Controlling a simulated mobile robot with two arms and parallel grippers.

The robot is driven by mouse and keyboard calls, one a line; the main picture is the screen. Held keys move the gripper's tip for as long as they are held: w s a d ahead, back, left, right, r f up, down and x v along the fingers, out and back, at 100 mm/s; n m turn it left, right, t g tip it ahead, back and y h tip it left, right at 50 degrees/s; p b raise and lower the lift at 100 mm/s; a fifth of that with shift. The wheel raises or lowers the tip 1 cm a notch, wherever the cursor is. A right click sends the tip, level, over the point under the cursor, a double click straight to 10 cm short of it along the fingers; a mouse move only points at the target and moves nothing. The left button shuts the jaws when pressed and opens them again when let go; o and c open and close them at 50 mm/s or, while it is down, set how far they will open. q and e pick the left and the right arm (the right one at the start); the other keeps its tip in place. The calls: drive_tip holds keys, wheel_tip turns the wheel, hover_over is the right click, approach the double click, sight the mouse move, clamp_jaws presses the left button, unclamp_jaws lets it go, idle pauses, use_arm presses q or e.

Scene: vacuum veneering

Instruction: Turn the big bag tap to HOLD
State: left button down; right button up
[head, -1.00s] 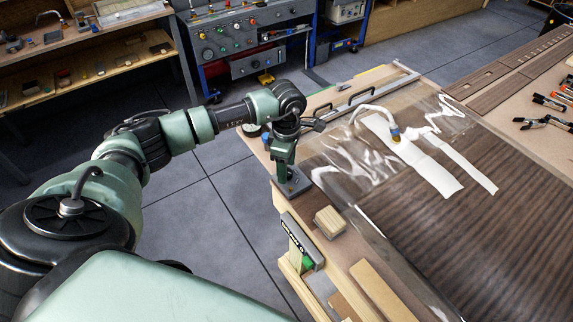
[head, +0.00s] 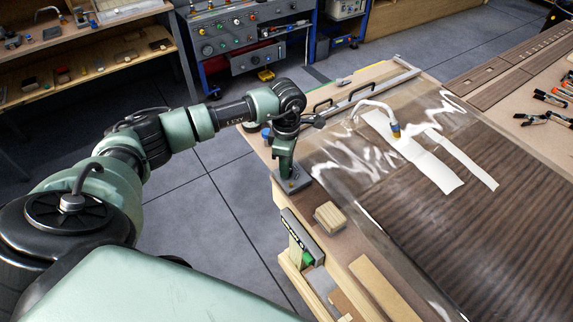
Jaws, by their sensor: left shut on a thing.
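The big clear bag (head: 345,158) lies over dark striped wood veneer (head: 450,215). A white hose (head: 378,106) ends in a brass-and-blue fitting (head: 396,131) on a white strip (head: 432,165) on the bag. My right gripper is not in view.
A wooden block (head: 329,216) and a grey box with a green part (head: 302,240) sit near the bench edge. Clamps (head: 550,98) lie at the right. A blue control cart (head: 240,35) and shelves (head: 80,60) stand behind. Grey floor is clear at the left.

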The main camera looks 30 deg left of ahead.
use_arm(q)
drive_tip(key=shift+f+n+b, duration=0.1)
drive_tip(key=shift+n+b, duration=0.65)
drive_tip(key=shift+n, duration=0.35)
drive_tip(key=n+b, duration=0.2)
drive_tip(key=n, duration=0.1)
drive_tip(key=shift+n, duration=0.3)
drive_tip(key=n+b, duration=0.2)
drive_tip(key=n, duration=0.3)
drive_tip(key=shift+r, duration=0.2)
drive_tip(key=shift+w, duration=0.1)
drive_tip(key=c, duration=1)
unclamp_jaws()
